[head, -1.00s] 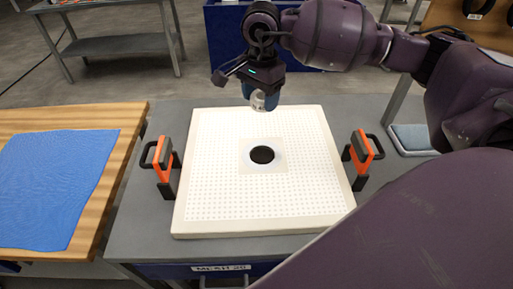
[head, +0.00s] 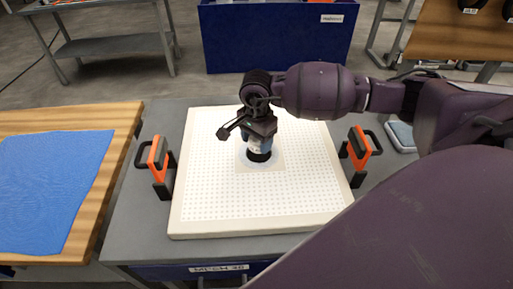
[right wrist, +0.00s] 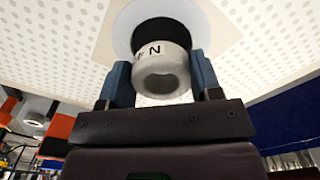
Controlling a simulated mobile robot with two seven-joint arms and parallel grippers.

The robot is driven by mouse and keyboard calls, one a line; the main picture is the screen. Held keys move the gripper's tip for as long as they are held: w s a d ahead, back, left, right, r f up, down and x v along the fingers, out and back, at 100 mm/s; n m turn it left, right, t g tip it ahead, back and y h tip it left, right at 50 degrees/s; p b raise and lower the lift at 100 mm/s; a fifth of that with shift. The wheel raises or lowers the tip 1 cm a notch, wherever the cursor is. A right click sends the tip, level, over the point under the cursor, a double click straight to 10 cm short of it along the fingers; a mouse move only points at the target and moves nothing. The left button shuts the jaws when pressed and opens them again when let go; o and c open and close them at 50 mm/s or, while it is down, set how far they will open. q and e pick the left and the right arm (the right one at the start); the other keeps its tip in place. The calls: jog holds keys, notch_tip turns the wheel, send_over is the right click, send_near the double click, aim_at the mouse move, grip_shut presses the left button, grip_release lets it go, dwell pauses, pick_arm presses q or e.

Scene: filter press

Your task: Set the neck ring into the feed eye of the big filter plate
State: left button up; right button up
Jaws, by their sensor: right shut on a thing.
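The big filter plate (head: 215,215) is a white dimpled square lying flat on a grey bench. Its feed eye (head: 259,156) is a dark round hole in a smooth pale patch at the middle. My right gripper (head: 257,143) is over the eye, its fingers pointing down. In the right wrist view its blue fingers (right wrist: 160,82) are shut on the neck ring (right wrist: 161,72), a white hollow ring marked N. The ring is in line with the dark eye (right wrist: 163,33); I cannot tell whether it touches or enters it. My left gripper is not in view.
Orange-and-black clamps stand at the plate's left (head: 158,165) and right (head: 359,155) sides. A wooden table (head: 105,170) with a blue cloth (head: 45,180) is at left. A blue cabinet (head: 275,40) stands behind the bench. The plate around the eye is clear.

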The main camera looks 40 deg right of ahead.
aim_at(257, 156)
jog(key=shift+f, duration=1.7)
jog(key=shift+f, duration=0.15)
jog(key=o, duration=1)
notch_tip(257, 156, up, 12)
